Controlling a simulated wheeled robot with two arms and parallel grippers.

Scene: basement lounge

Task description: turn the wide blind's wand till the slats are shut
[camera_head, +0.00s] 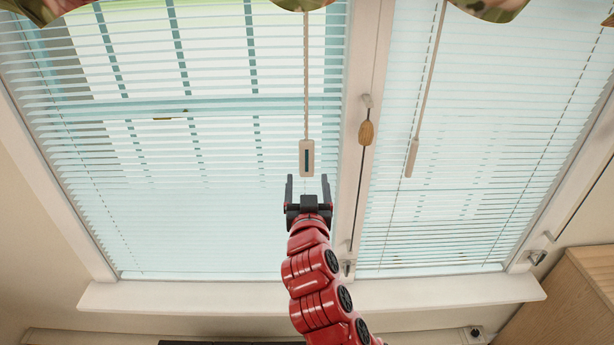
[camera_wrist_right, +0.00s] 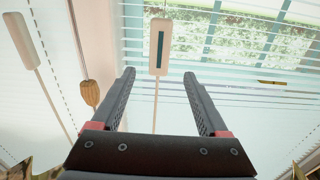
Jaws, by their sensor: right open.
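The wide blind (camera_head: 150,190) covers the left window. Its slats are tilted open, with gaps showing the outside through the upper part; greenery also shows between them in the right wrist view (camera_wrist_right: 265,45). Its wand hangs near its right edge and ends in a pale rectangular handle (camera_head: 307,158) with a dark strip, also in the right wrist view (camera_wrist_right: 159,48). My right gripper (camera_head: 307,181) is open and empty just below the handle. In the right wrist view the thin rod lines up between the spread fingers (camera_wrist_right: 158,76); I see no contact. My left gripper is not in view.
The narrower blind (camera_head: 480,150) hangs at right with its own pale wand (camera_head: 412,158). A cord with a wooden knob (camera_head: 366,132) hangs on the white post between the windows. The sill (camera_head: 200,297) runs below. A wooden cabinet (camera_head: 590,285) stands at lower right.

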